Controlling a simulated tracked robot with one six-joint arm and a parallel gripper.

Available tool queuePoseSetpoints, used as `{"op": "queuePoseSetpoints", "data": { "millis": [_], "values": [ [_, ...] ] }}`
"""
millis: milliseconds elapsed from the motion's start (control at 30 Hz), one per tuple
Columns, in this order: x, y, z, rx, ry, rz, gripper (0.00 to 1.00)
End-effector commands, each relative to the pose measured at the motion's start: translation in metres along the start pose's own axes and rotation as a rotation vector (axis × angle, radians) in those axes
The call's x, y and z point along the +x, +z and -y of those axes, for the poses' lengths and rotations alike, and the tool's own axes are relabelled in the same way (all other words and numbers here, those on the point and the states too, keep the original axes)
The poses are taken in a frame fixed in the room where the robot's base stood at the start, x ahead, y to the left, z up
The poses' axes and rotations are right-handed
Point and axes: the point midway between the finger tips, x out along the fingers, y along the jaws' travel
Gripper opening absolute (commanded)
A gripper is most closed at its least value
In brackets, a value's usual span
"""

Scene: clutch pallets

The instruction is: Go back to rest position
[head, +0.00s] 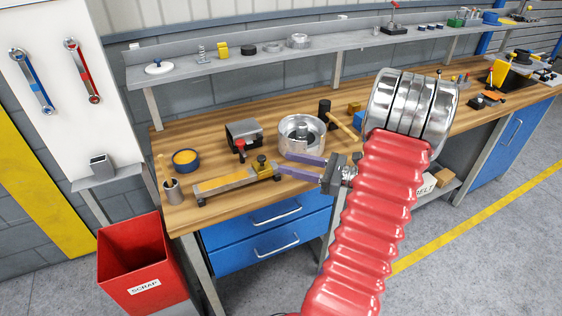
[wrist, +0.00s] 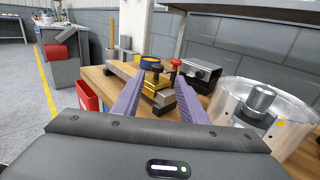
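My gripper (head: 283,162) has two purple fingers, which stand apart with nothing visible between them. It is over the wooden workbench (head: 225,207), held out to the left by my red ribbed arm. In the wrist view the open fingers (wrist: 160,78) point toward a brass block with a black knob (wrist: 157,88). That block also shows in the head view (head: 262,168), at the right end of a long low fixture (head: 225,183), just left of the fingertips. Whether the fingers touch anything there I cannot tell. A round metal housing (head: 302,133) stands just behind the fingers.
A grey vise-like block (head: 243,134), a blue bowl (head: 186,160) and a cup with a brush (head: 172,190) stand on the bench. A mallet (head: 340,123) lies behind my gripper. A red scrap bin (head: 140,262) stands at the bench's left end. A shelf (head: 270,55) runs above.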

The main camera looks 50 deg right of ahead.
Motion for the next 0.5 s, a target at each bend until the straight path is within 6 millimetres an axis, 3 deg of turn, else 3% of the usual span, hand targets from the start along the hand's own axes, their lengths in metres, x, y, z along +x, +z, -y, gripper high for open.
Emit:
{"op": "queuePoseSetpoints", "data": {
  "millis": [500],
  "values": [
    [-0.0066,0.0001,0.0001,0.0,0.0,0.0,0.39]
  ]
}}
